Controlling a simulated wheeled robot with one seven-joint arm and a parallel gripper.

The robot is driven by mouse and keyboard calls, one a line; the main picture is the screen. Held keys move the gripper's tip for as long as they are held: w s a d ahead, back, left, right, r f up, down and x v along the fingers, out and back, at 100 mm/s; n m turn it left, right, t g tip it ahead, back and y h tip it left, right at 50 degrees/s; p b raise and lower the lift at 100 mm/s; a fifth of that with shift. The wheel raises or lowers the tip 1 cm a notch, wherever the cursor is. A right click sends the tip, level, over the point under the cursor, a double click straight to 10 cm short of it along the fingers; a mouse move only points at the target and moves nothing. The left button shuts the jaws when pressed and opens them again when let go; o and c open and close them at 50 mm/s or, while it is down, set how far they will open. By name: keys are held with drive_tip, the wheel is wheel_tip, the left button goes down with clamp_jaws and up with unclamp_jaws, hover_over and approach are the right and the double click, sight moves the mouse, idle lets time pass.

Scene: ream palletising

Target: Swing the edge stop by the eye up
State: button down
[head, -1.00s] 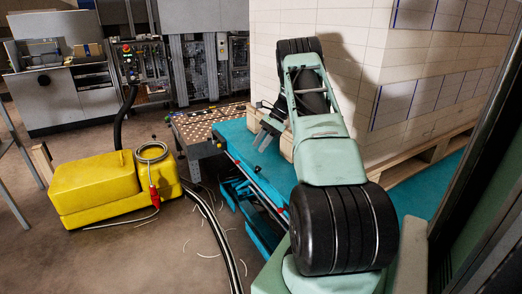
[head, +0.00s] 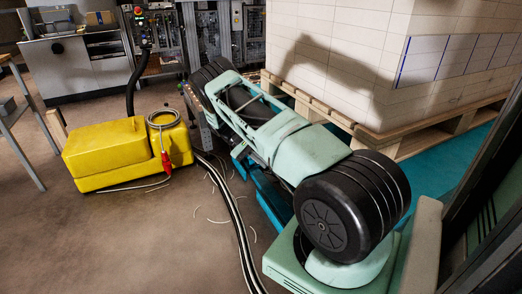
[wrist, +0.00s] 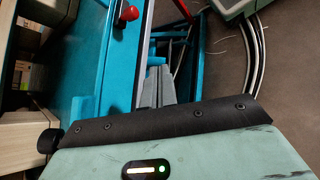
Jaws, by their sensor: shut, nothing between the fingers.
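In the wrist view the fingers of my gripper (wrist: 156,88) are shut and empty. They point down beside the edge of the blue platform (wrist: 91,60). Blue bars (wrist: 183,45) hang along that edge, just beyond and right of the fingertips; they look like the edge stop, but I cannot make out its eye. A red knob (wrist: 129,13) stands at the platform edge. In the head view my arm covers most of this edge, and only a little of the blue frame (head: 270,200) shows below it. I see no contact between fingers and bars.
A pallet (head: 399,143) with a tall stack of white reams (head: 335,60) stands on the platform behind my arm. A yellow machine (head: 115,155) with a hose stands on the floor at left. Black and white cables (head: 237,225) run along the floor.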

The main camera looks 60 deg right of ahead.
drive_tip(key=w+a+f+n+t+h+b, duration=0.1)
drive_tip(key=w+a+n+h+b, duration=0.3)
drive_tip(key=w+n+h, duration=0.9)
drive_tip(key=s+d+r+n+h+b, duration=0.1)
drive_tip(key=s+d+r+n, duration=0.3)
drive_tip(key=s+d, duration=0.4)
drive_tip(key=shift+s+d+h+b, duration=0.3)
drive_tip(key=shift+d+h, duration=0.4)
drive_tip(key=shift+d, duration=0.35)
drive_tip(key=shift+r, duration=0.1)
